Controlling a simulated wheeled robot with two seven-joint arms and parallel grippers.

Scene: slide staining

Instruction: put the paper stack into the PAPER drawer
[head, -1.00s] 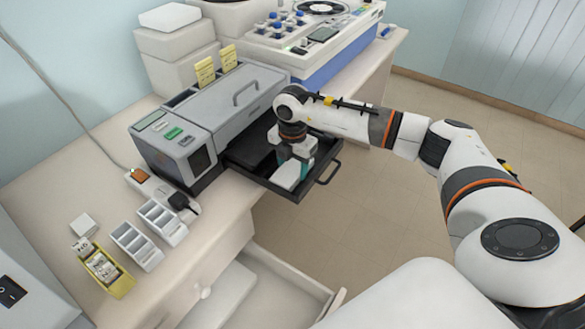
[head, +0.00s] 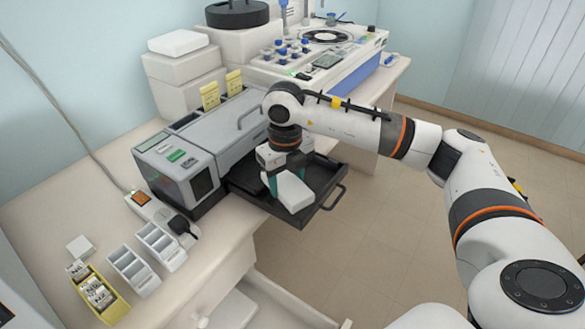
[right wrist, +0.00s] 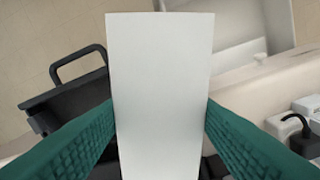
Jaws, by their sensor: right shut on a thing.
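The white paper stack (head: 294,192) is held in my right gripper (head: 285,176) over the black pull-out tray (head: 328,206) of the grey machine. In the right wrist view the stack (right wrist: 160,60) stands between the two teal fingers of the gripper (right wrist: 160,110), which are shut on it. Its far end reaches past the fingers. An open drawer (head: 280,296) in the desk shows below the tabletop at the bottom of the head view, partly cut off. No PAPER label is readable. My left gripper is not in view.
The grey machine (head: 205,135) stands behind the tray, whose handle (head: 334,197) sticks out past the desk edge. A power strip (head: 155,210), white racks (head: 133,270) and a yellow slide box (head: 103,299) stand at the left. Open floor lies to the right.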

